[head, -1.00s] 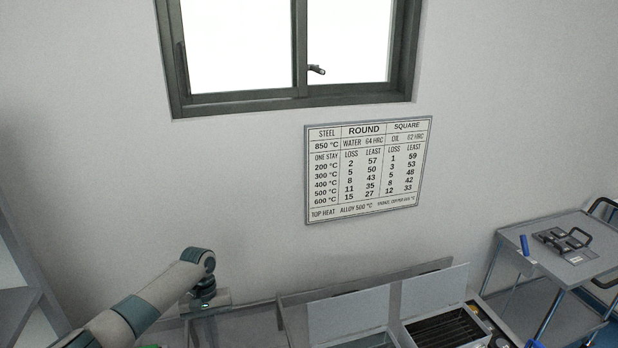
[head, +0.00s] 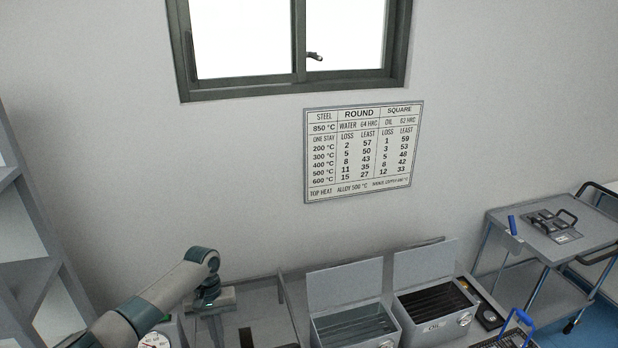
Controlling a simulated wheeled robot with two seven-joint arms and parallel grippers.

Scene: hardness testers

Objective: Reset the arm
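My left arm comes in from the lower left of the head view and bends downward at its wrist. The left gripper (head: 209,299) is at the end of this arm, low over the bench beside the grey tray area; its fingers are too small and hidden to tell whether they are open or shut. My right arm and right gripper do not show.
Two open-lidded tanks (head: 351,326) and (head: 437,313) stand on the bench. A blue-handled basket (head: 517,322) is at the lower right. A dial gauge (head: 154,341) is at the lower left. A trolley (head: 557,250) stands right. A chart (head: 362,152) hangs on the wall.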

